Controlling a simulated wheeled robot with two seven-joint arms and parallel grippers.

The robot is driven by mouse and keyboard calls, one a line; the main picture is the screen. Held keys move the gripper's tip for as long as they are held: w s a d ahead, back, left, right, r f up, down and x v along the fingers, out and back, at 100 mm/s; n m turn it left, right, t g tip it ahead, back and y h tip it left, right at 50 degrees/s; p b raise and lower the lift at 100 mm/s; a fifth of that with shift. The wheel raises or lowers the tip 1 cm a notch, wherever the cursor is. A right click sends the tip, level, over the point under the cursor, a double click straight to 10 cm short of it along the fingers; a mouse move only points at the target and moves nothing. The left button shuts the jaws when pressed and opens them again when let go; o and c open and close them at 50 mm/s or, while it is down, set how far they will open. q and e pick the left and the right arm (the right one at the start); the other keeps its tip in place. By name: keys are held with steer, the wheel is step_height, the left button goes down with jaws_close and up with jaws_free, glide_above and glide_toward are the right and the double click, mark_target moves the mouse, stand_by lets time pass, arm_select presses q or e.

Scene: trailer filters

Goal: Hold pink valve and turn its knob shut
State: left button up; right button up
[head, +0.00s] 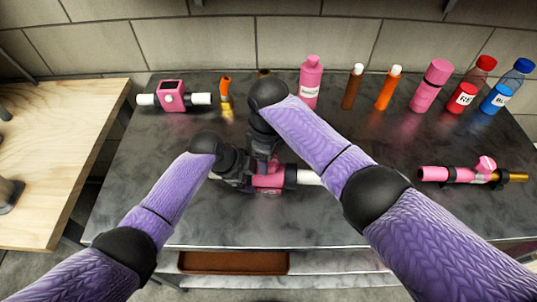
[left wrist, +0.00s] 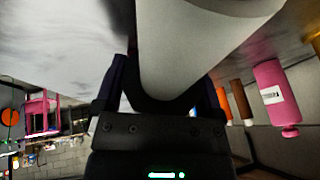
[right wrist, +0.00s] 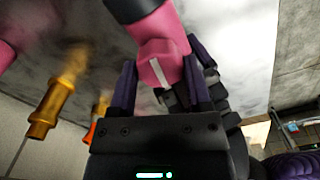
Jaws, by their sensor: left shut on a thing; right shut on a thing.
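The pink valve (head: 268,180) lies on the dark worktop near its front, with a white pipe end (head: 308,177) to the right. My left gripper (head: 236,170) is shut on the valve's other white pipe end, which fills the left wrist view (left wrist: 195,45). My right gripper (head: 263,148) comes from above. Its fingers sit on both sides of the pink knob (right wrist: 160,62), which carries a white stripe, and are shut on it. My grippers hide the knob and the valve's left part in the head view.
A pink boxy device (head: 172,96) with white ends stands at the back left. A pink bottle (head: 311,82), other bottles and tubes line the back. A pink tube assembly (head: 465,174) with a brass end rests at the right. A wooden table (head: 60,150) adjoins at left.

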steer(key=o, duration=1.3)
step_height(320, 180, up, 8)
steer(key=shift+f, duration=0.2)
steer(key=shift+r+n, duration=0.45)
steer(key=shift+n, duration=0.75)
step_height(320, 180, down, 8)
steer(key=n, duration=1.1)
steer(key=shift+s+f, duration=0.1)
steer(key=shift+f, duration=0.15)
